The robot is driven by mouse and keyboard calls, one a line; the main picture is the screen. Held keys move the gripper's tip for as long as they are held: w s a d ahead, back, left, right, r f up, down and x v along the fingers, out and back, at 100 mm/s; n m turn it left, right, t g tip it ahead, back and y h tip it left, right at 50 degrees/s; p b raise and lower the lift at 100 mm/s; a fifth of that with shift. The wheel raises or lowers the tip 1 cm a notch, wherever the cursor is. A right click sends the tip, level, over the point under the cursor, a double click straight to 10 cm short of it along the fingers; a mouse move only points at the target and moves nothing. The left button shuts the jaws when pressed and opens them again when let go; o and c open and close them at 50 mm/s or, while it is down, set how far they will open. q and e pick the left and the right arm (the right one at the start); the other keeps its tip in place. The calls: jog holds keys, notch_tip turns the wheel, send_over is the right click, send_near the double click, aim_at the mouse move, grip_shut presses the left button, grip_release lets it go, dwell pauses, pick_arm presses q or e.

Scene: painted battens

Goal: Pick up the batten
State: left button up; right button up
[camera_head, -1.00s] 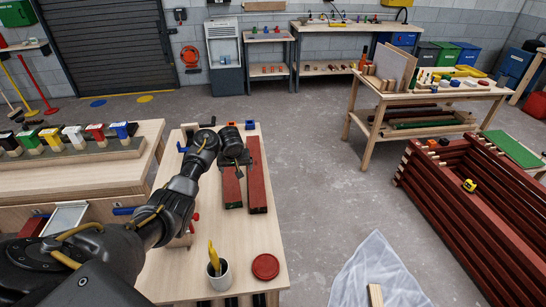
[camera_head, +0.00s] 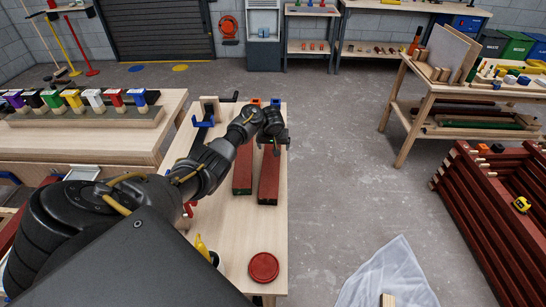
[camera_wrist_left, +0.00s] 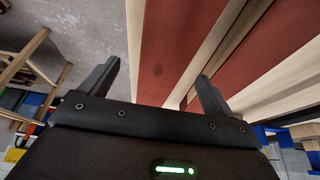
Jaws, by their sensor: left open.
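Two dark red battens lie side by side on the light wooden bench: a left batten (camera_head: 243,172) and a right batten (camera_head: 268,178). My left gripper (camera_head: 275,142) is over the far end of the right batten and hides that end. In the left wrist view my left gripper (camera_wrist_left: 155,85) is open. The right batten (camera_wrist_left: 168,50) runs between and beyond its spread fingers, with no visible grip on it. The left batten (camera_wrist_left: 245,65) lies beside it, to the right in that view. My right gripper is not in view.
The bench (camera_head: 235,235) also carries a red round lid (camera_head: 263,267) near its front and a blue clamp (camera_head: 203,122) at the back left. A stack of dark red boards (camera_head: 490,215) stands at the right.

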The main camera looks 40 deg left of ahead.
pick_arm(q)
jog(key=shift+a+f, duration=0.25)
jog(key=shift+f, duration=0.2)
jog(key=b+x, duration=0.1)
jog(key=x, duration=0.2)
jog(key=shift+f, duration=0.4)
jog(key=shift+w+a+f, duration=0.1)
jog(key=shift+w+f, duration=0.05)
jog(key=shift+f, duration=0.25)
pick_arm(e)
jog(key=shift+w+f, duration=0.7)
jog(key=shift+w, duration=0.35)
pick_arm(q)
jog(key=shift+r, duration=0.15)
jog(key=shift+c, duration=0.3)
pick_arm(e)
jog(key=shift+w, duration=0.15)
